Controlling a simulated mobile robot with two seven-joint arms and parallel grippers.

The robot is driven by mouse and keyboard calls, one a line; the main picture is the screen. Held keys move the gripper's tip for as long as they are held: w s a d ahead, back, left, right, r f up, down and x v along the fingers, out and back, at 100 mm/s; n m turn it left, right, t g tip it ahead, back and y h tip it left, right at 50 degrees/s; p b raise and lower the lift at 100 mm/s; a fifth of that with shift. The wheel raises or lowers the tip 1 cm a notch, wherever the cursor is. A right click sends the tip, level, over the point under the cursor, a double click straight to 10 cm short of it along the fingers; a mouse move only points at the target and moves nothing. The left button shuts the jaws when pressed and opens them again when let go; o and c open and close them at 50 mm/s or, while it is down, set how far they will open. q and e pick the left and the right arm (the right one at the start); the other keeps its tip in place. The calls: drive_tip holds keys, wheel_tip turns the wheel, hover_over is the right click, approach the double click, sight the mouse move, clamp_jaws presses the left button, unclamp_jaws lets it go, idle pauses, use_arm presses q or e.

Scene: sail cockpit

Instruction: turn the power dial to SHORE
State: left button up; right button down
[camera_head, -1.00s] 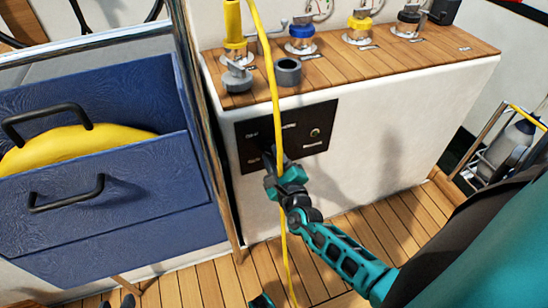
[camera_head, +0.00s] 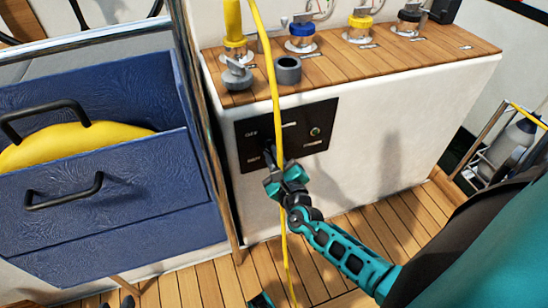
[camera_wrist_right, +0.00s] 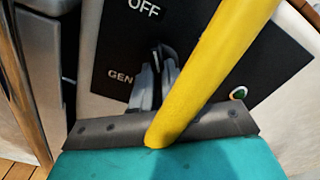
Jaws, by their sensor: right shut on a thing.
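The black power panel (camera_head: 318,112) is on the white cabinet front. My right gripper (camera_head: 270,158) reaches its lower left part, shut on the power dial, which the fingers mostly hide. In the right wrist view the grey fingertips (camera_wrist_right: 155,82) close around the dark dial. The label OFF (camera_wrist_right: 144,8) is above it and GEN (camera_wrist_right: 120,76) to its left. I cannot read a SHORE label or tell exactly where the dial points. A green light (camera_wrist_right: 238,93) is at the panel's right.
A yellow cable (camera_head: 271,75) hangs in front of the panel and crosses close before my right gripper; it covers part of the wrist view (camera_wrist_right: 205,75). A blue locker (camera_head: 110,190) stands left. Valves and a grey cup (camera_head: 287,70) stand on the wooden top.

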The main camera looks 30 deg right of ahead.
use_arm(q)
drive_tip(key=shift+w+d+f+h+b, duration=0.3)
drive_tip(key=shift+d+f+b, duration=0.25)
drive_tip(key=shift+b, duration=1)
use_arm(e)
drive_tip(key=shift+m, duration=7.9)
use_arm(q)
drive_tip(key=shift+s+f, duration=0.1)
drive_tip(key=shift+s, duration=0.05)
use_arm(e)
drive_tip(key=shift+m, duration=0.3)
drive_tip(key=c, duration=1.2)
unclamp_jaws()
drive_tip(key=shift+o, duration=0.2)
drive_tip(key=shift+s, duration=0.15)
